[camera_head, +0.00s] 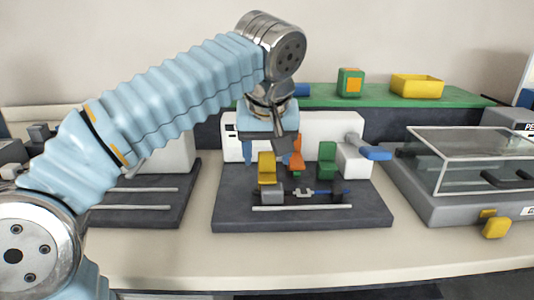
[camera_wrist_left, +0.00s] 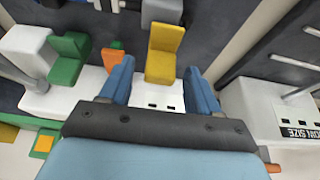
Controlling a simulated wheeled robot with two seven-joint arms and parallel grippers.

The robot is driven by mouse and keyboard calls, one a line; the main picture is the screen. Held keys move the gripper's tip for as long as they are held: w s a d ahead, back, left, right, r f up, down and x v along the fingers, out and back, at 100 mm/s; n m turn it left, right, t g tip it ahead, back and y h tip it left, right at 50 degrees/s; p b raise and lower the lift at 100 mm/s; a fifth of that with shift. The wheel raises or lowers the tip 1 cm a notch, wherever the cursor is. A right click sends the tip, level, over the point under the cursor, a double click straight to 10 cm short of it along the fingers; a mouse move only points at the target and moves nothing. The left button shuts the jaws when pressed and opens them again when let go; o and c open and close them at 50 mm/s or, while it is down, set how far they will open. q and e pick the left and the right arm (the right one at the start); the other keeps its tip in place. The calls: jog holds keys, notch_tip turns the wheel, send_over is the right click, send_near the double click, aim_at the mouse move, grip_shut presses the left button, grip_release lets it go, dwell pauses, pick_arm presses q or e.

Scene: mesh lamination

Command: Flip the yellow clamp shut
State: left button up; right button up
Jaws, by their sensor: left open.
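The yellow clamp (camera_head: 267,169) stands with its tall part upright on the dark base of the middle machine (camera_head: 232,212). In the left wrist view the yellow clamp (camera_wrist_left: 164,50) shows between the two blue fingers. My left gripper (camera_head: 264,150) is above and just behind the clamp, pointing down. In the wrist view my left gripper (camera_wrist_left: 160,88) is open, with a gap between each finger and the clamp and nothing held. Whether the fingertips reach down around the clamp is hard to tell. My right gripper is not in view.
An orange clamp (camera_head: 297,158) and a green clamp (camera_head: 327,160) stand close to the right of the yellow one. A blue-tipped handle (camera_head: 375,153) is further right. A clear-lidded machine (camera_head: 470,160) stands at the right. The bench front (camera_head: 300,250) is clear.

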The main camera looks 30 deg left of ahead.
pick_arm(q)
jog(key=p+v, duration=0.3)
jog(key=v, duration=0.9)
jog(key=shift+s+r+p, duration=0.2)
jog(key=shift+r+p, duration=0.15)
jog(key=shift+d, duration=0.1)
